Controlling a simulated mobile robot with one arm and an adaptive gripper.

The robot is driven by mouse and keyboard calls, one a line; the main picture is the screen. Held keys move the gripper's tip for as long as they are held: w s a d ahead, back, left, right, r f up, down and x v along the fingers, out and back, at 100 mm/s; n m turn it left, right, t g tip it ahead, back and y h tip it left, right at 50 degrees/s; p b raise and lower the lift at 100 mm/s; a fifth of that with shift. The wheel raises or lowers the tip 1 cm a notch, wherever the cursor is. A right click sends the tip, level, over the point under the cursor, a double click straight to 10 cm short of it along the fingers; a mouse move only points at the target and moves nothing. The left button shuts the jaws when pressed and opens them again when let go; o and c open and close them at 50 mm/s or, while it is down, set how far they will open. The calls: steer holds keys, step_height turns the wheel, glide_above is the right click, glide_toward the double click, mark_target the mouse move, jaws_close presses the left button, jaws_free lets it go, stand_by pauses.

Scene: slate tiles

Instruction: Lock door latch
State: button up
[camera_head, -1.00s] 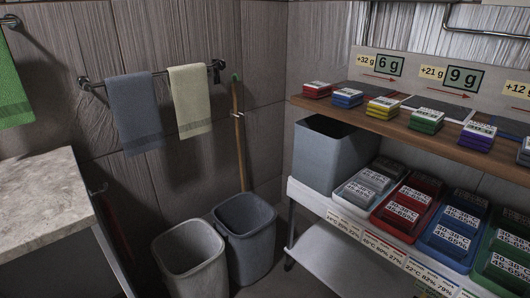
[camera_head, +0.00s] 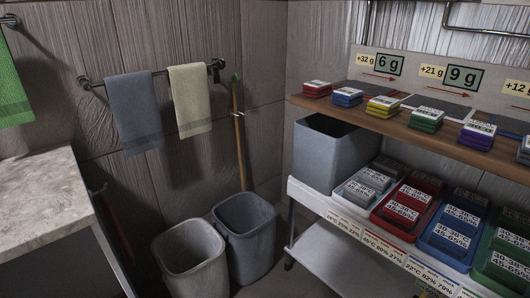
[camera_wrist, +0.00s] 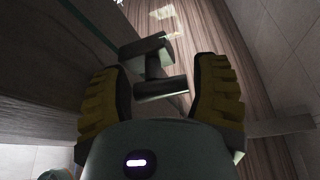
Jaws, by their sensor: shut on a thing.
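The dark latch (camera_wrist: 160,88) shows in the wrist view as a short bar with a bent, blocky piece above it. It lies between the two yellow-and-black ribbed fingers of my gripper (camera_wrist: 160,76). My gripper is shut on the latch's bar. The finger contact is partly in shadow. A dark wooden panel edge (camera_wrist: 70,45) runs along the left of the wrist view; I cannot tell if it is the door. Neither the latch nor my gripper shows in the head view.
A stone-topped counter (camera_head: 40,195) stands at the left of the head view. Two grey bins (camera_head: 188,262) and a broom (camera_head: 240,150) stand in the corner. A wooden shelf (camera_head: 400,128) and a white cart (camera_head: 335,262) with coloured boxes fill the right.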

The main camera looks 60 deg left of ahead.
steer(key=m+g, duration=0.1)
steer(key=m, duration=0.1)
steer(key=m+g+b, duration=0.1)
steer(key=m, duration=0.2)
steer(key=shift+w+a+r+y, duration=0.1)
steer(key=shift+w+r+y, duration=0.1)
steer(key=shift+y, duration=0.1)
steer(key=m+g+y+b, duration=0.1)
steer(key=m+g, duration=0.1)
steer(key=m, duration=0.3)
steer(key=shift+r, duration=0.15)
steer(key=m, duration=0.1)
steer(key=m+y, duration=0.1)
steer(key=m, duration=0.1)
steer(key=m+g, duration=0.1)
steer(key=shift+s+r+m+y+b, duration=0.25)
steer(key=shift+m+y+b, duration=0.05)
steer(key=shift+m+y, duration=0.1)
steer(key=shift+s+r+m+y, duration=0.1)
steer(key=shift+m+y, duration=0.3)
steer(key=shift+m, duration=0.55)
steer(key=shift+s+r+m+y, duration=0.1)
steer(key=shift+m+y, duration=0.3)
steer(key=shift+m, duration=0.55)
steer(key=o, duration=0.9)
steer(key=shift+f, duration=0.1)
steer(key=shift+f, duration=0.1)
